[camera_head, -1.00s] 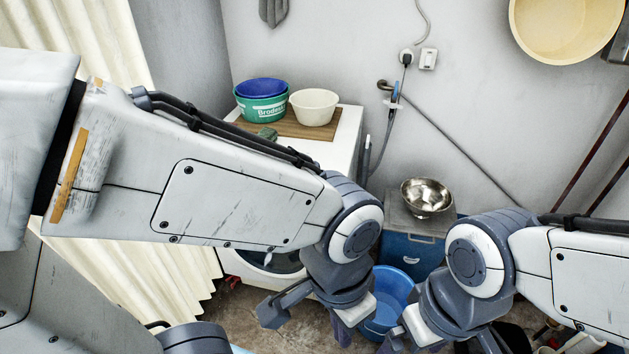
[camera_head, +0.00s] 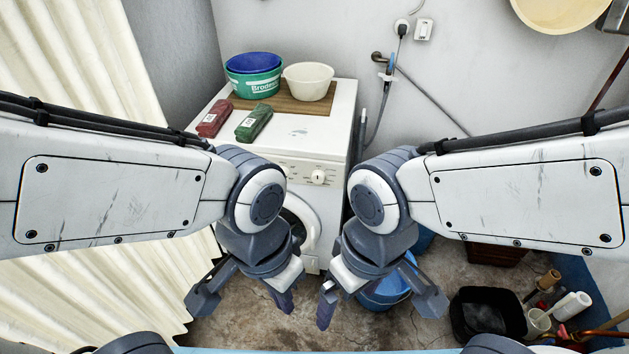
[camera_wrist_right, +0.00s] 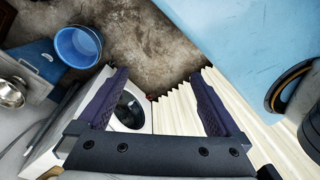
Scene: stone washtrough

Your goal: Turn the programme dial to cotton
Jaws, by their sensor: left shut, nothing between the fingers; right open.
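The white washing machine (camera_head: 345,120) stands against the back wall. Its programme dial (camera_head: 318,177) is a round white knob on the front panel, between my two arms; its markings are too small to read. The round door is partly hidden behind my left arm. My left gripper (camera_head: 283,299) is shut and empty, in front of and below the panel. My right gripper (camera_head: 326,306) is open, apart from the machine and below the dial. In the right wrist view its spread fingers (camera_wrist_right: 162,80) have nothing between them, with the machine's door (camera_wrist_right: 131,110) beyond.
A cream curtain (camera_head: 75,290) hangs left. A blue bucket (camera_head: 388,293) stands right.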

